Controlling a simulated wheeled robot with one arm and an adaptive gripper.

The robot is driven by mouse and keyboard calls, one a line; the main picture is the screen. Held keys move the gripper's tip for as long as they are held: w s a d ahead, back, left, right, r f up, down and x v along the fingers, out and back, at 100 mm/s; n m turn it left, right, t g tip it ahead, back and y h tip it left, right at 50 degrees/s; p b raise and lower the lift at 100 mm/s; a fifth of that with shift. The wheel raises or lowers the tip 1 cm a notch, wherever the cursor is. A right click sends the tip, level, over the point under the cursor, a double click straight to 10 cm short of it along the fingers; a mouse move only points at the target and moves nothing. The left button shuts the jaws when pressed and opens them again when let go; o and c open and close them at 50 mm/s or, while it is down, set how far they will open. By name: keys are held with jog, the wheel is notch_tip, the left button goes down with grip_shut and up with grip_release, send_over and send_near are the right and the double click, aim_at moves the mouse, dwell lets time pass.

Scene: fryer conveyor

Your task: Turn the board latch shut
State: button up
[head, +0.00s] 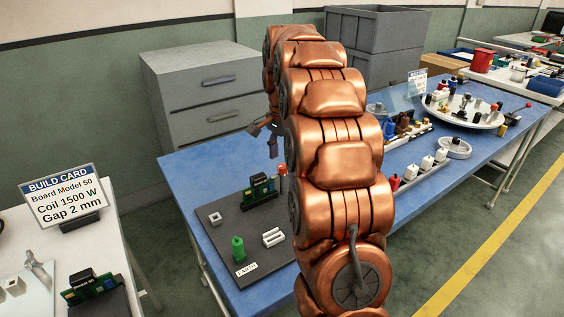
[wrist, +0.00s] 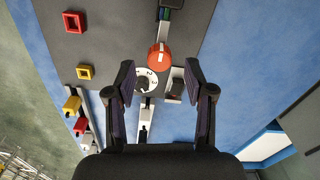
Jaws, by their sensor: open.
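A round orange-red piece with a pale bar (wrist: 159,57) sits beside the board's holder in the wrist view; it looks like the board latch. It shows as a small red top (head: 283,169) in the head view. The green board (head: 259,187) stands upright on the dark mat (head: 224,228); only its edge (wrist: 165,14) shows in the wrist view. My gripper (wrist: 159,68) is open and empty, its fingers on either side below the orange-red piece. In the head view my gripper (head: 265,130) is partly hidden by my arm.
A white numbered dial (wrist: 147,83) and a dark block (wrist: 176,88) lie between my fingers in the wrist view. Red and yellow square frames (wrist: 76,22) lie left. A green cylinder (head: 238,249) and white part (head: 273,237) stand on the mat. A build card (head: 65,196) stands left.

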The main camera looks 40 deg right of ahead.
aim_at(282, 166)
notch_tip(282, 166, up, 9)
jog(key=shift+r, duration=0.2)
dwell(0.4)
dwell(0.7)
